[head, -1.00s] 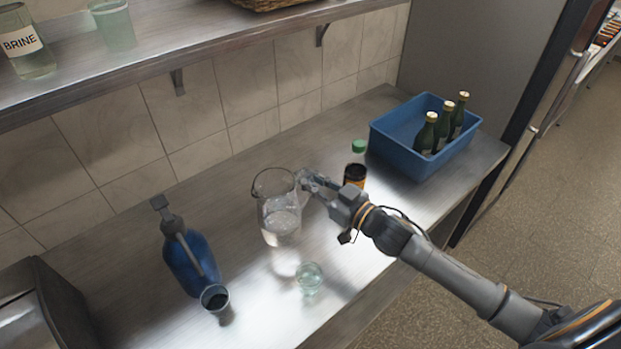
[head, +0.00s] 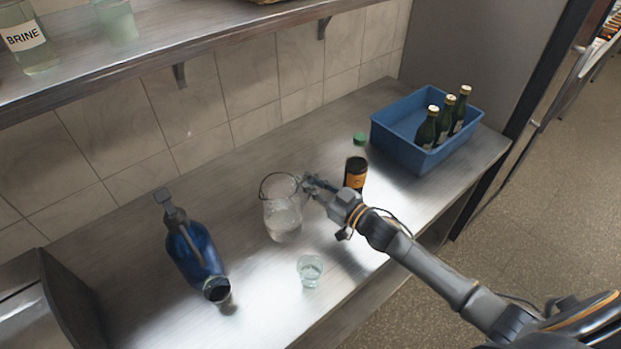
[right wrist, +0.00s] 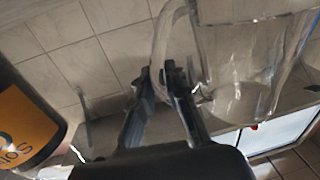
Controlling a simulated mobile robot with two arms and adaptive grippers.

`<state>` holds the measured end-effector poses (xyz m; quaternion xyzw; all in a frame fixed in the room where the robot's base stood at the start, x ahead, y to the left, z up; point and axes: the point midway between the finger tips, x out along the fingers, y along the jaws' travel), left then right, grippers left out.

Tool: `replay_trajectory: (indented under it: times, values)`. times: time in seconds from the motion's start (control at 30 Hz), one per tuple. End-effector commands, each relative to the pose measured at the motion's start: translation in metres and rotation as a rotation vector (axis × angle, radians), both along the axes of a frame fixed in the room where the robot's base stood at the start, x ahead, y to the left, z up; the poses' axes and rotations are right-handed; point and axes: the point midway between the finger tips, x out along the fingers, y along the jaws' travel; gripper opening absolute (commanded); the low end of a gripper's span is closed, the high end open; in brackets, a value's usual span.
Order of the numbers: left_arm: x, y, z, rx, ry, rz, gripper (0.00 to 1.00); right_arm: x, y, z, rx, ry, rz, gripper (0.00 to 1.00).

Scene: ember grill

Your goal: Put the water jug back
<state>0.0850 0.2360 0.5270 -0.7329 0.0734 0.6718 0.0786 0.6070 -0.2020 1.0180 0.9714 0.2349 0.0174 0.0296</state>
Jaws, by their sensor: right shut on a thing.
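The water jug (head: 283,218) is clear glass with some water in it. It is upright at the middle of the steel counter in the head view; I cannot tell whether its base touches the counter. My right gripper (head: 308,186) is at the right side of the jug, shut on its handle. In the right wrist view the fingers (right wrist: 165,85) close around the glass handle, and the jug (right wrist: 245,60) fills the upper right. My left gripper is not in view.
A dark bottle with an orange label (head: 356,173) stands close right of my gripper. A small glass (head: 310,270) is in front of the jug. A blue siphon bottle (head: 190,250) and metal cup (head: 217,291) are left. A blue crate (head: 390,140) holds green bottles. A shelf (head: 150,65) overhangs behind.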

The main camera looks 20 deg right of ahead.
Motion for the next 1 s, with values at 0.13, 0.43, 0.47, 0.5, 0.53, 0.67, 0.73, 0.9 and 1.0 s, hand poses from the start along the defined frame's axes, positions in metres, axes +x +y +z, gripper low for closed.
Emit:
replay_trajectory:
  times: [0.13,0.43,0.47,0.5,0.53,0.67,0.73,0.9,1.0]
  values:
    - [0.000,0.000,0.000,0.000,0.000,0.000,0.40,-0.001,0.000,-0.002,-0.003,0.003,0.000,0.30]
    - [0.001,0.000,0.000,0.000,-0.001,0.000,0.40,-0.001,0.000,-0.001,-0.001,0.003,0.000,0.36]
    - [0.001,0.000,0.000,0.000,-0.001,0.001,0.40,-0.001,0.000,-0.001,-0.001,0.003,0.000,0.36]
    - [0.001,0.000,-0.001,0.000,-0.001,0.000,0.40,-0.002,-0.001,-0.002,-0.001,0.003,0.000,0.36]
    - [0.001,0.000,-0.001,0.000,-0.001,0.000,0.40,-0.003,-0.002,-0.002,-0.003,0.003,0.000,0.36]
    - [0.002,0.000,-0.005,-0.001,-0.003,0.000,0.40,-0.016,-0.008,-0.004,-0.001,0.005,-0.001,0.36]
    - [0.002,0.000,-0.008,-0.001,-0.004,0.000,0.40,-0.027,-0.014,-0.005,-0.003,0.005,0.001,0.36]
    - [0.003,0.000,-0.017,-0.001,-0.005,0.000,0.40,-0.058,-0.029,-0.006,-0.003,0.006,0.002,0.36]
    - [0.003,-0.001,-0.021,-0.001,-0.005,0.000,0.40,-0.074,-0.038,-0.007,-0.003,0.006,0.000,0.36]
